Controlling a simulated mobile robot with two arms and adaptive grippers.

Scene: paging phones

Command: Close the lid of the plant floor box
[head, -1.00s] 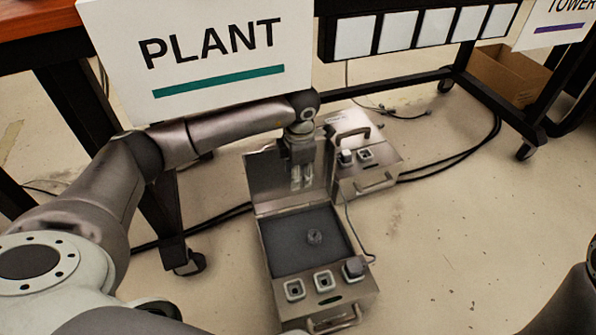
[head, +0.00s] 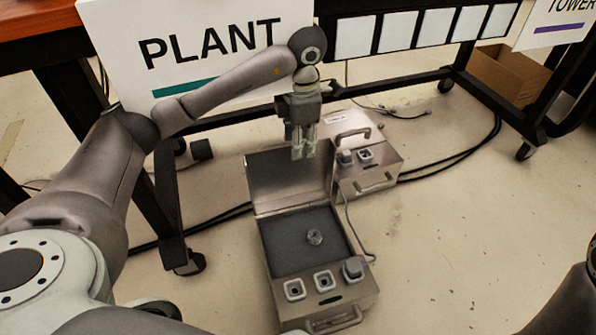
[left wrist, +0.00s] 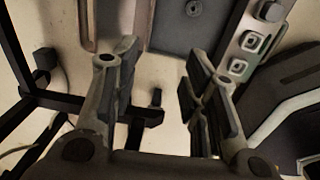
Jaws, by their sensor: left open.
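The plant floor box (head: 318,297) is a metal case on the floor below the PLANT sign. Its lid (head: 275,180) stands raised at the back edge. Dark grey foam (head: 290,245) fills the inside, with a small round grey piece (head: 314,237) on it. My left gripper (head: 304,152) is open and empty, fingers pointing down, its tips overlapping the lid's upper edge in the head view. Whether it touches the lid cannot be told. In the left wrist view, the open fingers (left wrist: 160,75) have nothing between them, and the box's foam (left wrist: 180,25) shows beyond. My right gripper is not in view.
A second, closed metal box (head: 375,180) with a handle stands just behind and right of the lid. The PLANT sign (head: 200,50) and table frame are close behind my left arm. Cables (head: 450,160) lie on the floor. Floor right of the boxes is clear.

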